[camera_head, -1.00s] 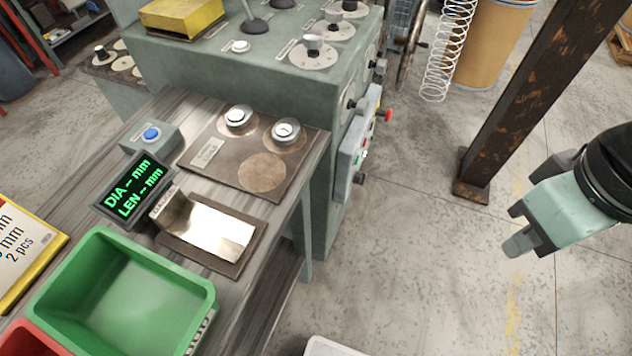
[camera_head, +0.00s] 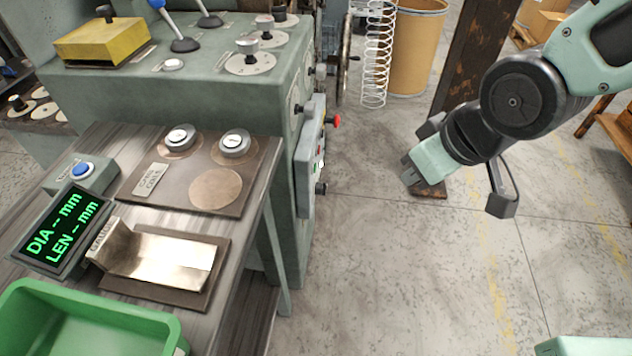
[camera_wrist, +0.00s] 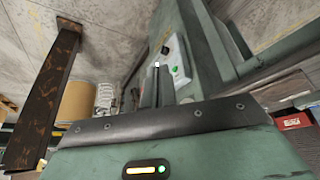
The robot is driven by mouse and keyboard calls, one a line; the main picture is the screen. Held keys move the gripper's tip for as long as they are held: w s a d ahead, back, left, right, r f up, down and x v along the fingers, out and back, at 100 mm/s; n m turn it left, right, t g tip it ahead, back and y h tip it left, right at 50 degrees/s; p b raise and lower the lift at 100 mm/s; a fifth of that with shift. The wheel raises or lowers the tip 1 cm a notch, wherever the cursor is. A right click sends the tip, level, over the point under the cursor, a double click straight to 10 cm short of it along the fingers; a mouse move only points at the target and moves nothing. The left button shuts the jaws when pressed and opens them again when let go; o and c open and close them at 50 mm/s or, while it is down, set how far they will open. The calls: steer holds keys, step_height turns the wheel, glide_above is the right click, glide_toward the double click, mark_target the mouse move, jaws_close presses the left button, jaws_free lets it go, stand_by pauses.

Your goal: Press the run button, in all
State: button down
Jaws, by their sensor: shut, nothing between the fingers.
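A grey control box (camera_head: 308,160) is fixed to the right side of the green coiling machine, seen nearly edge-on.
A rusty post (camera_head: 465,70) and a drum (camera_head: 415,45) stand behind.

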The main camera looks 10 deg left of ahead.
mark_target(315, 168)
steer(key=w+a+f+n+t+y+b, duration=0.2)
steer(key=w+f+n+t+y+b, duration=0.1)
steer(key=w+f+b, duration=0.4)
steer(key=w+a+f+n+t+y+b, duration=0.2)
steer(key=w+f+b, duration=0.5)
steer(key=f, duration=0.5)
steer(key=shift+w+n+t+y, duration=0.7)
steer(key=shift+w+y, duration=0.45)
steer(key=shift+y, duration=0.05)
steer(key=shift+a, duration=0.2)
steer(key=a, duration=0.8)
steer(key=shift+w+a, duration=0.15)
steer(key=shift+a, duration=0.1)
steer(key=shift+a, duration=0.2)
steer(key=shift+a, duration=0.25)
